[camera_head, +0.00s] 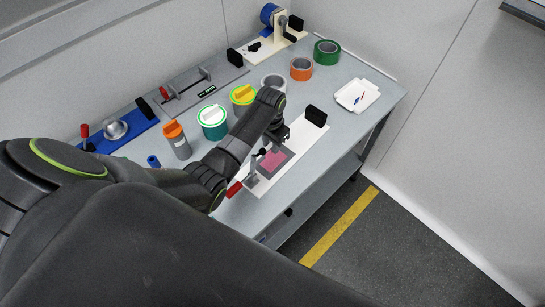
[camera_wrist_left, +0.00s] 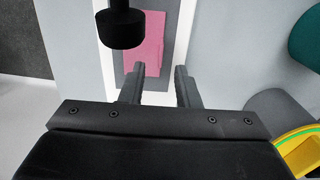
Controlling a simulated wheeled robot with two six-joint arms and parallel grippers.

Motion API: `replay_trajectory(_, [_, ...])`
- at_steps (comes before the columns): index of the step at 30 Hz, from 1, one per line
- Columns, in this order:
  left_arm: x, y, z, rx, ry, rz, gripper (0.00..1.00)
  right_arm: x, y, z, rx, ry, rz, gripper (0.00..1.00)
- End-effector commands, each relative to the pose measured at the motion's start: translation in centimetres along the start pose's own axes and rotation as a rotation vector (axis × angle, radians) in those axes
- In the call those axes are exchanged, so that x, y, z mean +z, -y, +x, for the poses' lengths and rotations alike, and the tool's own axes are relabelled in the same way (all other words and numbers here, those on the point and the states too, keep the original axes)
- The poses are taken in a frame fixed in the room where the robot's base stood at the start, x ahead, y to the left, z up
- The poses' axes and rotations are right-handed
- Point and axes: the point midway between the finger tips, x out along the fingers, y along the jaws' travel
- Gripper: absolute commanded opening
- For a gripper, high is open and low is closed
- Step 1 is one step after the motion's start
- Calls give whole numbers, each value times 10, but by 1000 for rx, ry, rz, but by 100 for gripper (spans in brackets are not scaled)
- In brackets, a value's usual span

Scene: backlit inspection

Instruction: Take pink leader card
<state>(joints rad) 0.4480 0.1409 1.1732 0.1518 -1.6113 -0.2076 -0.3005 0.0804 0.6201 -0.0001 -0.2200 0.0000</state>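The pink leader card (camera_head: 273,162) lies on a grey plate (camera_head: 287,152) on a white board (camera_head: 308,140). It also shows in the left wrist view (camera_wrist_left: 150,40), beyond my fingers. A clamp with a red handle (camera_head: 235,188) stands at the board's near end. Its black tip (camera_wrist_left: 124,28) overlaps the card's left side in the wrist view; I cannot tell whether it touches. My left gripper (camera_head: 274,143) is above the card's far side, its fingers apart and empty in the wrist view (camera_wrist_left: 160,75). My right gripper is not seen.
Jars and tape rolls, including a teal jar (camera_head: 212,122), an orange roll (camera_head: 301,69) and a green roll (camera_head: 327,53), stand behind my left arm. A white tray (camera_head: 370,92) is at the right. A black block (camera_head: 316,116) sits at the board's far end.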

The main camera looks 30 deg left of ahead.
Motion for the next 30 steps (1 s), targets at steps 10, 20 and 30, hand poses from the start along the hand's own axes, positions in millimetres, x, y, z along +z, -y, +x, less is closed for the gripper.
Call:
replay_trajectory(10, [0,0,22,-1,-1,1,29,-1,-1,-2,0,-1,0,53])
replay_trajectory(20, [0,0,22,0,0,1,6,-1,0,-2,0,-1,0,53])
replay_trajectory(30, [0,0,22,0,0,1,0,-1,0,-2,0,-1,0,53])
